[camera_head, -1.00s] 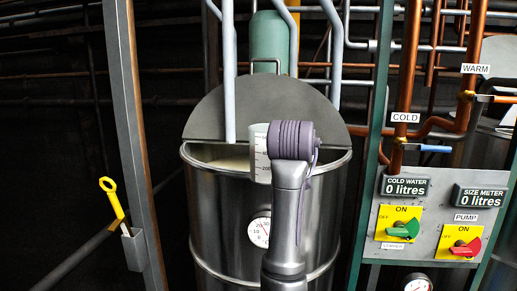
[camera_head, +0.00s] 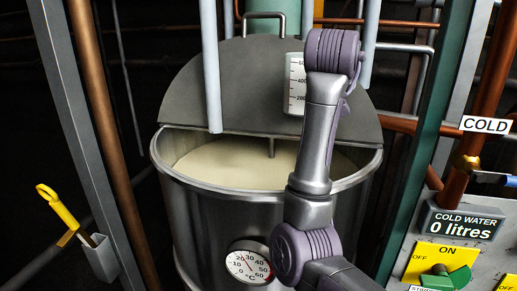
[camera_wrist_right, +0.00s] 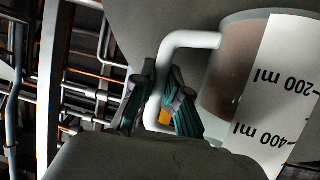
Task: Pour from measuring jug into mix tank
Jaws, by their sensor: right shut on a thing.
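The measuring jug (camera_head: 294,85) is a pale vessel with a 200/400 scale. In the head view it stands about upright above the opening of the mix tank (camera_head: 215,235), in front of the half lid. My right arm's wrist hides much of it. The steel tank holds cream-coloured liquid (camera_head: 235,160). In the right wrist view my right gripper (camera_wrist_right: 160,80) is shut on the white handle (camera_wrist_right: 186,40) of the jug (camera_wrist_right: 275,85). My left gripper is not in view.
The grey half lid (camera_head: 235,85) rises behind the opening. Pipes come down at its left (camera_head: 210,70) and right (camera_head: 370,45). A green post (camera_head: 425,130) and the cold water panel (camera_head: 465,222) stand right. A yellow-handled tool (camera_head: 60,210) sits in a holder at left.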

